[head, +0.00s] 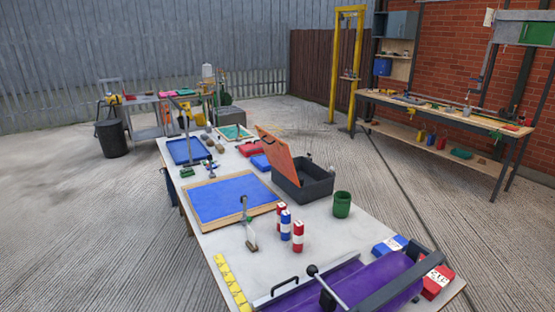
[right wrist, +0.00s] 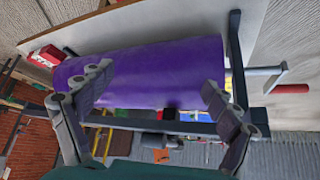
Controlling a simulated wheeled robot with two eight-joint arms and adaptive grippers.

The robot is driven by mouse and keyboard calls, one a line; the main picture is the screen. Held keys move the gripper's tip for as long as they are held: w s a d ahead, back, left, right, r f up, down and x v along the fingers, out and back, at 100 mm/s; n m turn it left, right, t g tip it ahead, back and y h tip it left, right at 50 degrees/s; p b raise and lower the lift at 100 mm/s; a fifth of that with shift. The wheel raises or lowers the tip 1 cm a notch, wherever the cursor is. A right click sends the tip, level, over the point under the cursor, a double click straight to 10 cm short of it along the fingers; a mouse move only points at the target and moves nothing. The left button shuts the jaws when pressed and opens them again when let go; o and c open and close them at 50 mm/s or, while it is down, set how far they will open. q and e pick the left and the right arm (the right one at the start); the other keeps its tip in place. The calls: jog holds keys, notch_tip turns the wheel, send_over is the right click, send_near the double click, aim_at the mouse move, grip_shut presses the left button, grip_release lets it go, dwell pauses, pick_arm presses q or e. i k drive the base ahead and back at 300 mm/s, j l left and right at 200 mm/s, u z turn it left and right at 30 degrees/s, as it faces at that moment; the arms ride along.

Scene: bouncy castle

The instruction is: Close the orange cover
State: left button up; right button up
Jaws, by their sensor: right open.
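The orange cover (head: 275,150) is the hinged lid of a dark grey box (head: 312,188) on the long table. It stands raised and tilted back at the box's left side, so the box is open. My right gripper (right wrist: 158,82) shows only in the right wrist view, with its two fingers spread apart and nothing held between them. A purple roll (right wrist: 140,75) lies beyond the fingers; I cannot tell whether they touch it. A small orange patch shows low in that view, too small to identify surely. My left gripper is not in view.
On the table, a green cup (head: 342,204) stands right of the box, and red and blue cans (head: 298,236) stand in front. The purple roll (head: 350,285) with its bars fills the near end. A blue board (head: 235,198) lies left. A workbench (head: 440,112) stands at the back right.

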aim_at(278, 154)
jog(key=k+j+u, duration=0.2)
jog(key=k, duration=0.45)
jog(key=i+j+u, duration=0.1)
jog(key=u, duration=0.3)
jog(key=i+j+u, duration=0.15)
jog(key=u, duration=0.25)
jog(key=i+j+u, duration=0.1)
jog(key=u, duration=0.3)
jog(key=i+j, duration=0.1)
jog(key=i, duration=0.35)
jog(key=i+j+z, duration=0.15)
jog(key=i, duration=0.3)
jog(key=i+j, duration=0.15)
jog(key=i, duration=0.3)
jog(key=i+l+z, duration=0.1)
jog(key=i+z, duration=0.15)
jog(key=z, duration=0.25)
jog(key=i+z, duration=0.25)
jog(key=z, duration=0.25)
jog(key=i+j+z, duration=0.1)
jog(key=i+z, duration=0.15)
jog(key=z, duration=0.25)
jog(key=i+z, duration=0.2)
jog(key=z, duration=0.3)
jog(key=i+z, duration=0.2)
jog(key=z, duration=0.3)
jog(key=i+z, duration=0.2)
jog(key=z, duration=0.3)
